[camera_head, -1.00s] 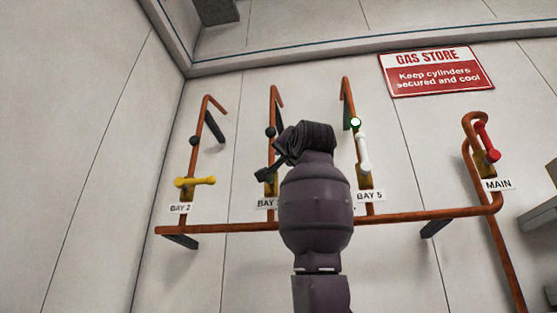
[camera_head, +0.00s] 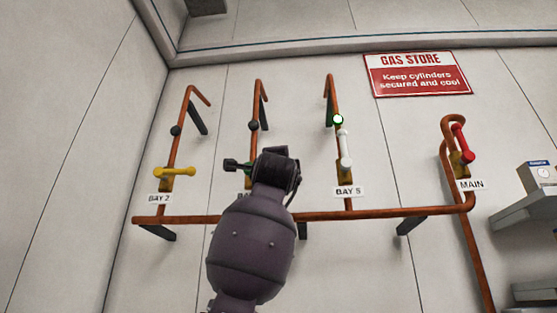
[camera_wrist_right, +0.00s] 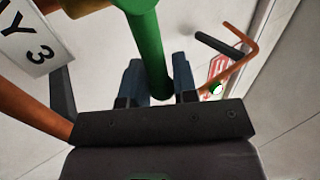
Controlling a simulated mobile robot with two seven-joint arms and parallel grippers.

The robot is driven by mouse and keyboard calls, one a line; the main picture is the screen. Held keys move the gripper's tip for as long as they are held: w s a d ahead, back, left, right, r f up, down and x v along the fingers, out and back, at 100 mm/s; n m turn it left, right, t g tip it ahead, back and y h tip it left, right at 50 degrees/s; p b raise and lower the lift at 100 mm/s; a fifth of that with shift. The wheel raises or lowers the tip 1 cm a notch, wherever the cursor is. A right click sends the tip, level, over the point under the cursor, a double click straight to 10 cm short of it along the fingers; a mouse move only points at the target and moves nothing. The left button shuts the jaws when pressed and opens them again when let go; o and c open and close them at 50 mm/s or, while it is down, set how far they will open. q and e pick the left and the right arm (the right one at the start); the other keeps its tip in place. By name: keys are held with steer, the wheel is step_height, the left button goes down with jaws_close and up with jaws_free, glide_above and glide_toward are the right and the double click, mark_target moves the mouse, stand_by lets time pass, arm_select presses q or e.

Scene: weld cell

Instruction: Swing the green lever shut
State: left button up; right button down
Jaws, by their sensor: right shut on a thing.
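The green lever (camera_wrist_right: 148,45) shows large in the right wrist view, coming down from the valve at the top. It passes between the two fingers of my right gripper (camera_wrist_right: 158,85), which is shut on it. In the head view the right gripper (camera_head: 240,166) is at the valve of the second pipe from the left. Only a small bit of green shows there; my wrist and arm hide most of the lever, its valve and its label. The label (camera_wrist_right: 30,40) in the wrist view reads "Y 3", cut off by the frame edge. My left gripper is out of view.
A yellow lever (camera_head: 175,171) at BAY 2 stands to the left, across its pipe. A white lever (camera_head: 345,148) at BAY 5 and a red lever (camera_head: 462,144) at MAIN are to the right. A copper manifold pipe (camera_head: 380,213) runs below. A grey shelf (camera_head: 525,208) is far right.

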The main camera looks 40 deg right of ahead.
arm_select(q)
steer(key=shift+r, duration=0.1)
arm_select(e)
steer(key=shift+f+m+g+h, duration=0.25)
steer(key=shift+m+g+h, duration=0.15)
steer(key=shift+m+g, duration=0.15)
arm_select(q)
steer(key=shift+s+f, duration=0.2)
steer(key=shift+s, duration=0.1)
arm_select(e)
steer(key=shift+f, duration=0.1)
steer(key=c, duration=1.1)
jaws_free()
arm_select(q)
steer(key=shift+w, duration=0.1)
arm_select(e)
steer(key=shift+s+a+f, duration=0.1)
steer(key=shift+a, duration=0.05)
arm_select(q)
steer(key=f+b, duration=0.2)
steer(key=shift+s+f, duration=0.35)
arm_select(e)
steer(key=v, duration=1)
